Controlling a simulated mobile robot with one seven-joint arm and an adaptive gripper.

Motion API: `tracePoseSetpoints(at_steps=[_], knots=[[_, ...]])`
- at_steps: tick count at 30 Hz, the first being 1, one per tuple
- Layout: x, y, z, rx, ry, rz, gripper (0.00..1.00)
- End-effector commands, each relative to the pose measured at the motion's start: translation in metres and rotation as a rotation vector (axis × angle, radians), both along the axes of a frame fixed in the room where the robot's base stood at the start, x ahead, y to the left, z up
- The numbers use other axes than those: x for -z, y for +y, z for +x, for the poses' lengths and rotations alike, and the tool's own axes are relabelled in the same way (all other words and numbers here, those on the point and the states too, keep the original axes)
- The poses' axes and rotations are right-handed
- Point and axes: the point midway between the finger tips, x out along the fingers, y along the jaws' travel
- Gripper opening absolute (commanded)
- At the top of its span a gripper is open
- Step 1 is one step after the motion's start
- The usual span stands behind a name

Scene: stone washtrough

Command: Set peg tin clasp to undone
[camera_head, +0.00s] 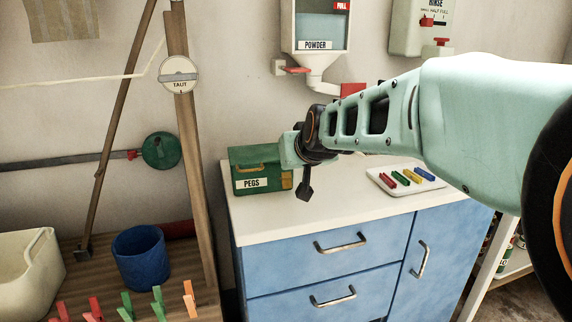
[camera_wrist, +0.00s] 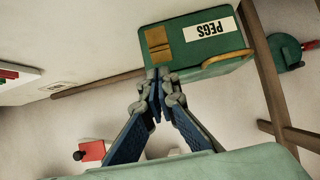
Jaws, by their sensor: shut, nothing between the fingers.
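The green peg tin (camera_head: 262,171) with a white "PEGS" label stands at the back left of the white counter. In the wrist view the tin (camera_wrist: 205,45) appears upside down. Its clasp (camera_wrist: 158,43) is a brass-coloured plate near one end of the labelled side; it also shows in the head view (camera_head: 287,180). I cannot tell whether the clasp is fastened. My gripper (camera_wrist: 163,74) is shut and empty, its tips close to the tin's edge by the clasp. I cannot tell whether they touch. In the head view my gripper (camera_head: 304,191) is beside the tin's right end.
A white tray (camera_head: 431,186) with several coloured pegs lies on the counter (camera_head: 330,215) to the right. A powder dispenser (camera_head: 320,28) hangs on the wall above. A wooden post (camera_head: 192,130) stands left of the tin. The counter's front is clear.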

Motion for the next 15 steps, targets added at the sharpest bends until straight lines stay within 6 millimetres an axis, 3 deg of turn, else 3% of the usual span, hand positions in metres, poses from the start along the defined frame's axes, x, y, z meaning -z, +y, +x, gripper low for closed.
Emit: tracePoseSetpoints(at_steps=[15], knots=[[0.003, 0.003, 0.013, 0.000, 0.002, 0.000, 0.00]])
